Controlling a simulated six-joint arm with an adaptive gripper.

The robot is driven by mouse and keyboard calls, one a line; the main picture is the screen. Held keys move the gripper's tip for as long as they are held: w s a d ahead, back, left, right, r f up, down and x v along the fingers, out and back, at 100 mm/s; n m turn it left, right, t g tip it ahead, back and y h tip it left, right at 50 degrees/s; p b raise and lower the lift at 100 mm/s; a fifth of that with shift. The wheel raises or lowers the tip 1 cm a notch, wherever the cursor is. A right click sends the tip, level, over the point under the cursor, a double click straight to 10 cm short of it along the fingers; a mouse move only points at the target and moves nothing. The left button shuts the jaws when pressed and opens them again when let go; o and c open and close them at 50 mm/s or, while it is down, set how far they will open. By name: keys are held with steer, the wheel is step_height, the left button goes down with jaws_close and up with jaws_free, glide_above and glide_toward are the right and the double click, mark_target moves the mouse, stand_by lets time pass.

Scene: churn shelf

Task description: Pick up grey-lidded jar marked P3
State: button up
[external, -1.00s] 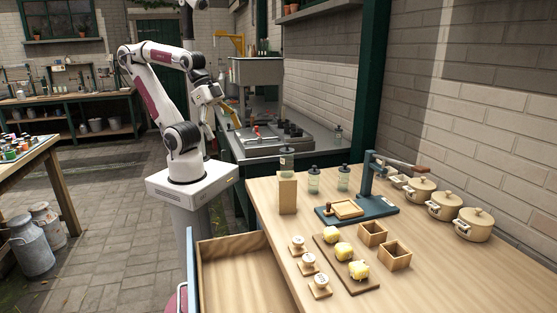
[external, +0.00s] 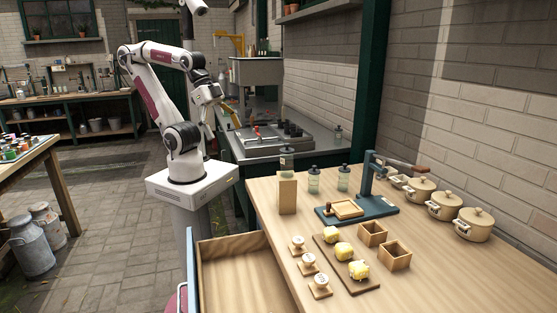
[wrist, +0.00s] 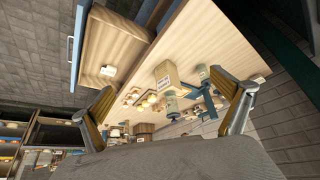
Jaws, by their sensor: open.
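Several small glass jars with dark grey lids show in the external view; their markings are too small to read, so I cannot tell which is P3. One jar (external: 287,162) stands on an upright wooden block (external: 287,195). Two more, a middle jar (external: 314,182) and a right jar (external: 343,179), stand on the table beside it. Another jar (external: 338,134) is farther back by the wall. My gripper (external: 235,118) is open and empty, above the grey counter, left of and apart from the jars. In the wrist view its fingers (wrist: 165,86) are spread wide.
A blue press (external: 372,190) with a wooden tray stands right of the jars. Stamps, a board (external: 330,250) with yellow lumps, wooden boxes (external: 395,256) and lidded pots (external: 473,226) fill the table. An open drawer (external: 238,275) juts out at the front left.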

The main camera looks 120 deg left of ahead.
stand_by(0.4)
steer(key=c, duration=1.5)
steer(key=w+a+r+t+y, duration=0.2)
steer(key=w+a+t, duration=0.1)
steer(key=w+a, duration=0.95)
steer(key=w+a+r+t+y, duration=0.2)
steer(key=w+a, duration=0.7)
steer(key=w, duration=0.7)
steer(key=w+a+f+m+t+h, duration=0.25)
steer(key=w+a+f, duration=0.25)
steer(key=w+f, duration=0.25)
steer(key=shift+s+a+f+m+g+h, duration=0.1)
steer(key=shift+s+f+m+h, duration=0.45)
steer(key=shift+f+h, duration=1.05)
steer(key=shift+s+f+m+g+h, duration=0.25)
steer(key=shift+s+f+h, duration=0.55)
steer(key=shift+f, duration=1.6)
steer(key=shift+s+a+f+m+h, duration=0.1)
steer(key=shift+s+f+m+h, duration=0.45)
steer(key=shift+f+h, duration=1.1)
